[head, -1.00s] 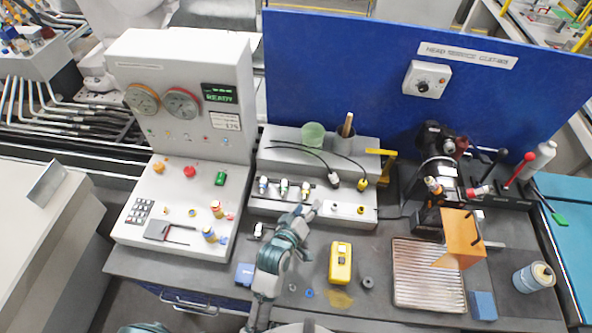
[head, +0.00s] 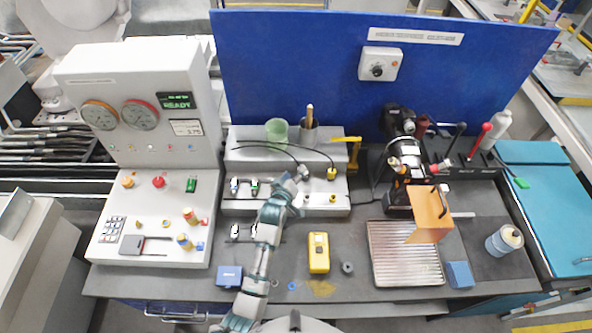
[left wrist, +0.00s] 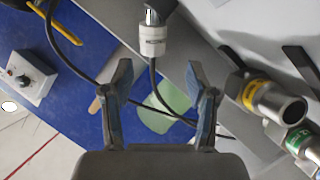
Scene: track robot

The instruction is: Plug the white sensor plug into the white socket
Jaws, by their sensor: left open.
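My left gripper (head: 298,178) is open and empty over the grey stepped connector rack (head: 340,180). In the left wrist view its two fingers (left wrist: 161,85) are spread apart. A plug with a white collar and grey end (left wrist: 153,38) on a black cable is just beyond the fingertips, roughly between their lines. In the head view my gripper hides this plug. The yellow plug (head: 332,173) lies right of my gripper. Banded metal connectors, one yellow (left wrist: 262,98) and one green (left wrist: 298,142), show at the right of the wrist view. I cannot tell which socket is the white one.
A green cup (head: 277,131) and a dark cup (head: 309,133) stand on the rack's upper step. The blue panel (head: 300,70) rises behind. A yellow meter (head: 318,252) lies in front, and a ribbed tray (head: 407,254) is at right. Black cables cross the rack.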

